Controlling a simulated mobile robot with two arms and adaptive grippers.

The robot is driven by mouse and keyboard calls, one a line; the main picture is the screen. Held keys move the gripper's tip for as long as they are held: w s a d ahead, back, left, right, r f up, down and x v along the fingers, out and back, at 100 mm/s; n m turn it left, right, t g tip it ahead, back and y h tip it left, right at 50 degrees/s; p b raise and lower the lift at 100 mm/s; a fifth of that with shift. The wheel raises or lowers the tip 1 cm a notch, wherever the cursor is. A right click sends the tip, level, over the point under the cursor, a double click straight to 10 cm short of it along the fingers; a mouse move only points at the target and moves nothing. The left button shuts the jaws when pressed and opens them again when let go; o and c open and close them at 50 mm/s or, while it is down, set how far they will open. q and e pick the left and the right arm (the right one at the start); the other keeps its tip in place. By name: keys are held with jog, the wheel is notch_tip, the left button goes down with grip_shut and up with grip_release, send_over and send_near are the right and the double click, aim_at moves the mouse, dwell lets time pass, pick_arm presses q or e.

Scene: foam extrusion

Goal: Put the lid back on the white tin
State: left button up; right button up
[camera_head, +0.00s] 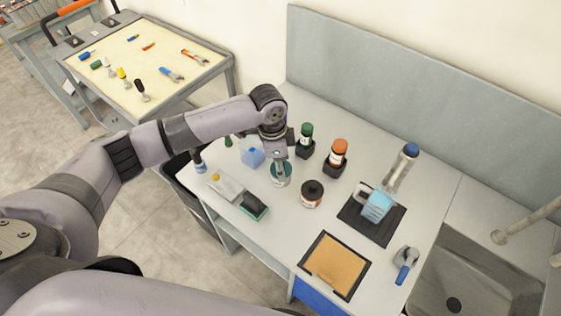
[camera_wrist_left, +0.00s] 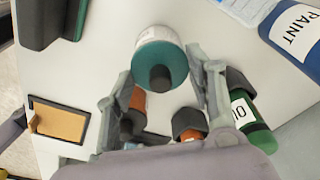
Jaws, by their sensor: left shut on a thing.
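The white tin (camera_wrist_left: 146,35) stands on the table. In the head view its pale side shows a little below my left gripper (camera_head: 281,168). The round teal lid (camera_wrist_left: 168,55) with a black knob lies over the tin's top; it also shows in the head view (camera_head: 281,176). In the left wrist view my left gripper (camera_wrist_left: 164,78) has a finger on each side of the lid, shut on it. I cannot tell whether the lid sits fully on the rim. My right gripper is not in view.
Right of the tin stands a black-lidded jar (camera_head: 312,193). Behind are a green-capped bottle (camera_head: 305,137) and an orange-capped bottle (camera_head: 338,155) in black holders. A cork board (camera_head: 336,264) lies in front.

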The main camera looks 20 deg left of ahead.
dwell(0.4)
pick_arm(q)
jog(key=o, duration=1)
jog(key=shift+c, duration=0.2)
jog(key=o, duration=0.5)
jog(key=shift+r, duration=0.1)
notch_tip(320, 180, up, 5)
jog(key=p, duration=0.5)
jog(key=shift+p, duration=0.35)
jog(key=shift+r+p, duration=0.7)
jog(key=shift+r, duration=0.25)
